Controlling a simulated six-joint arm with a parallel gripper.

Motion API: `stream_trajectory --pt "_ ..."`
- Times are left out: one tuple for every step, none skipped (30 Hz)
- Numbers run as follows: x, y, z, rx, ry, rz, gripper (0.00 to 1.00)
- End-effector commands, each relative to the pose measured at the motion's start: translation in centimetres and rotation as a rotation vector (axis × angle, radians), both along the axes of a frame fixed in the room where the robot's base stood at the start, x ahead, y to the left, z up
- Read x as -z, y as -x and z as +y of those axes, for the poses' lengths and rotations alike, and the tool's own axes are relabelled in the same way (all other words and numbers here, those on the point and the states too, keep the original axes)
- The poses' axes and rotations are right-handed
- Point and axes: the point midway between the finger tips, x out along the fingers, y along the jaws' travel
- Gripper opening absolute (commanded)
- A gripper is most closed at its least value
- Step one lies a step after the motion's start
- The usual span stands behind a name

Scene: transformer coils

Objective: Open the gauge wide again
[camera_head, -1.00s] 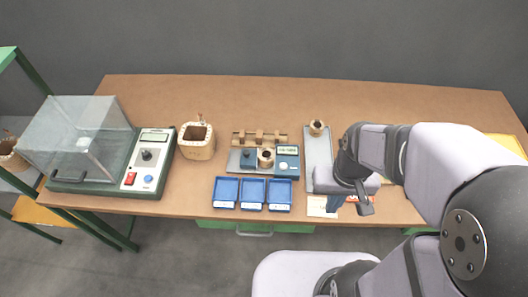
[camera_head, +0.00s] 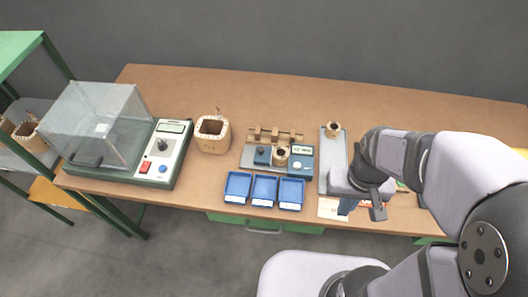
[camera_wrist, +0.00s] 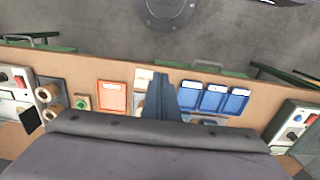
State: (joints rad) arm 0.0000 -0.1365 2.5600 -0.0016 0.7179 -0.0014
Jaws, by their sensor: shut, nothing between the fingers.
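The gauge (camera_head: 302,162) is a small grey and blue bench device with a display, near the middle of the table. A small tan coil (camera_head: 281,153) sits at it, between its dark blue block (camera_head: 262,155) and the display part. I cannot tell whether the coil touches the jaws. My gripper (camera_head: 346,207) points down over the front of the table, to the right of the gauge and apart from it. In the wrist view its blue fingers (camera_wrist: 160,92) are together and empty. The gauge is mostly hidden behind my wrist there.
Three blue trays (camera_head: 264,188) stand in front of the gauge, and a wooden rack (camera_head: 275,134) behind it. A grey plate (camera_head: 324,180) with a coil (camera_head: 333,129) is to the right. The table's back is clear.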

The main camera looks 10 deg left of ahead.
Motion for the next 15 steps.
stream_trajectory --pt "0.0 0.0 0.0 0.000 0.000 0.000 0.00" --pt "0.0 0.0 0.0 0.000 0.000 0.000 0.00" --pt "0.0 0.0 0.0 0.000 0.000 0.000 0.00" --pt "0.0 0.0 0.0 0.000 0.000 0.000 0.00" --pt "0.0 0.0 0.0 0.000 0.000 0.000 0.00" --pt "0.0 0.0 0.0 0.000 0.000 0.000 0.00" --pt "0.0 0.0 0.0 0.000 0.000 0.000 0.00" --pt "0.0 0.0 0.0 0.000 0.000 0.000 0.02" --pt "0.0 0.0 0.0 0.000 0.000 0.000 0.12" --pt "0.1 0.0 0.0 -0.002 0.000 0.000 0.19" --pt "0.2 0.0 0.1 -0.006 0.000 0.000 0.26" --pt "0.5 0.0 0.3 -0.014 0.000 0.000 0.36" --pt "0.7 0.0 0.5 -0.022 0.000 0.000 0.38" --pt "1.1 0.1 0.7 -0.033 0.000 0.003 0.38" --pt "1.8 0.2 1.1 -0.053 0.000 0.011 0.38"
